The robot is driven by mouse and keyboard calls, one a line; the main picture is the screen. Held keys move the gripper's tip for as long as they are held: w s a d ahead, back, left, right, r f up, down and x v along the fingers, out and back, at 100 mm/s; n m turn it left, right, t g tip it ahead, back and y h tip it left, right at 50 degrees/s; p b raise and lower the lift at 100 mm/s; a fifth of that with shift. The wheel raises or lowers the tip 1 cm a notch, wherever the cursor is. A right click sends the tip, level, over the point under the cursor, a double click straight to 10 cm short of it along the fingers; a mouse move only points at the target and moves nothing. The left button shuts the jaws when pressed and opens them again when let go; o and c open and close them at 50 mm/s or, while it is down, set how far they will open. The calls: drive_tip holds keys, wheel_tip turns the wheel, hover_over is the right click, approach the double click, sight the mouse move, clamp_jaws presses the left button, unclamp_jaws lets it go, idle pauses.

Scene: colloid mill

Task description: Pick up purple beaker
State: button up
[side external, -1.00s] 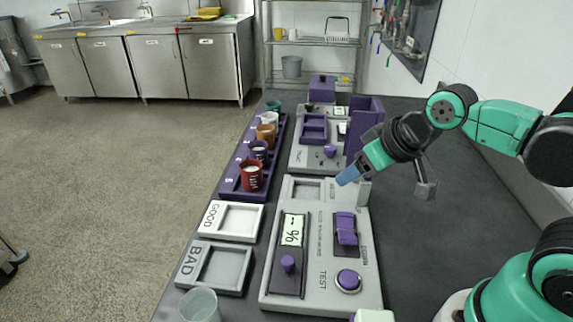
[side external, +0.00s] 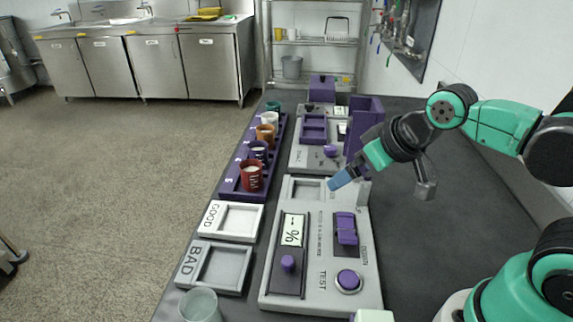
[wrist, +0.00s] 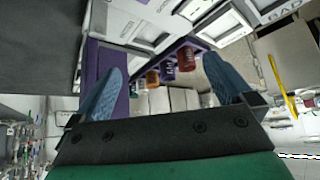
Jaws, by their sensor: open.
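The purple beaker (side external: 258,152), dark with a pale filling, stands upright in the purple rack (side external: 228,187) between the red beaker (side external: 251,176) and the orange beaker (side external: 265,134). My gripper (side external: 340,180) has blue fingers and hangs above the grey test machine, to the right of the rack and apart from the beakers. In the wrist view my gripper (wrist: 165,88) is open and empty. The purple beaker (wrist: 168,70) shows there beyond the gap between the fingers, next to the red beaker (wrist: 186,59).
The grey test machine (side external: 308,295) lies below my gripper. GOOD (side external: 231,220) and BAD (side external: 214,268) trays sit to its left. A second machine (side external: 318,160) with a tall purple block (side external: 364,122) stands behind. A clear beaker (side external: 200,306) is at the front. The right bench top is clear.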

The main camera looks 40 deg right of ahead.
wheel_tip(320, 180, up, 11)
drive_tip(key=w+r, duration=0.5)
drive_tip(key=w, duration=0.5)
drive_tip(key=m+h, duration=0.1)
drive_tip(key=m, duration=0.1)
hover_over(258, 151)
wheel_tip(258, 151, down, 5)
drive_tip(key=shift+g, duration=0.4)
drive_tip(key=f, duration=1.1)
drive_tip(key=s+f, duration=0.1)
drive_tip(key=f, duration=0.5)
drive_tip(key=shift+d+f, duration=0.35)
drive_tip(key=shift+x, duration=2.95)
drive_tip(key=shift+r, duration=0.1)
drive_tip(key=c, duration=1.4)
